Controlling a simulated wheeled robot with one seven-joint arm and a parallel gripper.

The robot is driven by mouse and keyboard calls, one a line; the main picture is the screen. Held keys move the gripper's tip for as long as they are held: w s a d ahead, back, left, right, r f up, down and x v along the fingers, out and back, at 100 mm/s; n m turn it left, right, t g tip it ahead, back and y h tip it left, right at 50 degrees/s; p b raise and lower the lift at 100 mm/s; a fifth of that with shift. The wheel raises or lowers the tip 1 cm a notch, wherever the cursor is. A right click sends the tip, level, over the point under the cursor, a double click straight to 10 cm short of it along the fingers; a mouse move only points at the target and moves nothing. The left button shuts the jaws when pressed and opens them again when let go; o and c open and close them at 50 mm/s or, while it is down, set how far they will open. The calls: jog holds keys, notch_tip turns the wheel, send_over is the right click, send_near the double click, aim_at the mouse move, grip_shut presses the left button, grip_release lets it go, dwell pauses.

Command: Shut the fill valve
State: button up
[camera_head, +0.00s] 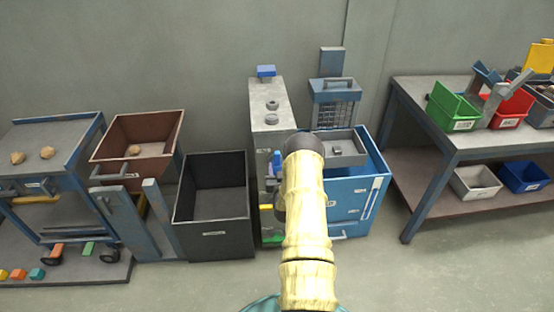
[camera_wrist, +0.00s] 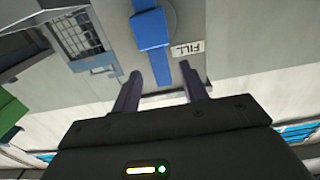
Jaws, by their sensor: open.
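The fill valve's blue handle (camera_wrist: 150,28) shows in the wrist view on a grey panel, over a round grey disc. A white label (camera_wrist: 188,48), upside down in this view, reads FILL beside it. My gripper (camera_wrist: 160,71) is open, its two dark fingers apart just below the handle. The narrow lower blue part reaches between the fingertips; whether they touch it, I cannot tell. In the head view, small blue parts (camera_head: 277,165) show on the front of the tall grey cabinet (camera_head: 262,95), partly behind my arm. My gripper is hidden there.
A blue cabinet (camera_head: 372,190) stands right of the grey one, and a dark open bin (camera_head: 213,229) stands left. A workbench (camera_head: 420,150) with colored bins is at right. A cart (camera_head: 60,185) and a brown bin (camera_head: 110,145) are at left. Floor in front is clear.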

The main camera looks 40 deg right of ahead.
aim_at(277, 161)
jog(key=shift+x, duration=2.7)
jog(key=shift+a, duration=0.1)
grip_shut()
